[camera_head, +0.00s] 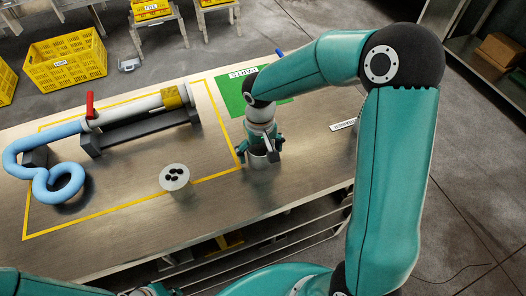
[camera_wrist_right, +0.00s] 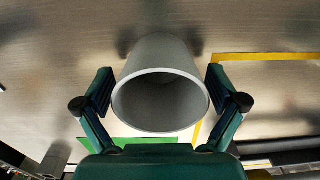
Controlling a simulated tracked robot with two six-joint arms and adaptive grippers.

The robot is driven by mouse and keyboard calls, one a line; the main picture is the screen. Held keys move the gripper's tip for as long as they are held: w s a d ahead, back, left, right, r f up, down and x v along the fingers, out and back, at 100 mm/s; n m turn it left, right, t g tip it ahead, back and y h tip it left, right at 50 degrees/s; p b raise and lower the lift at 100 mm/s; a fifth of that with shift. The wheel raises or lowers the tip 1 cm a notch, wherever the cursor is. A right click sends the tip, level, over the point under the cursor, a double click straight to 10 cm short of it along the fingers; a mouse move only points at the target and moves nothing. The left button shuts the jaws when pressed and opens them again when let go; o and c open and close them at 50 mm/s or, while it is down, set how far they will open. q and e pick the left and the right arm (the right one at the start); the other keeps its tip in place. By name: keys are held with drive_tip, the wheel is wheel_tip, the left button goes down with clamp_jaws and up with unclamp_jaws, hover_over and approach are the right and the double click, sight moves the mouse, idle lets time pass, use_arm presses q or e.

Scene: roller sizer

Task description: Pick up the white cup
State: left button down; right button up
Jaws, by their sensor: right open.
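A white cup (camera_wrist_right: 160,92) stands on the metal table. In the right wrist view its open mouth faces the camera and it looks empty inside. My right gripper (camera_wrist_right: 160,95) is open, with one finger on each side of the cup and a narrow gap at each side. In the head view the right gripper (camera_head: 259,151) points down over the same cup (camera_head: 258,163), hiding much of it. My left gripper is not in view.
Another pale cup (camera_head: 174,175) with dark pieces in it stands to the left. A blue hose (camera_head: 40,142) and a roller device (camera_head: 140,128) with a red lever (camera_head: 90,105) lie farther left. A green mat (camera_head: 233,97) is behind the gripper.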

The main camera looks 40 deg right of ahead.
drive_tip(key=c, duration=1.2)
drive_tip(key=shift+r, duration=0.2)
drive_tip(key=shift+c, duration=0.2)
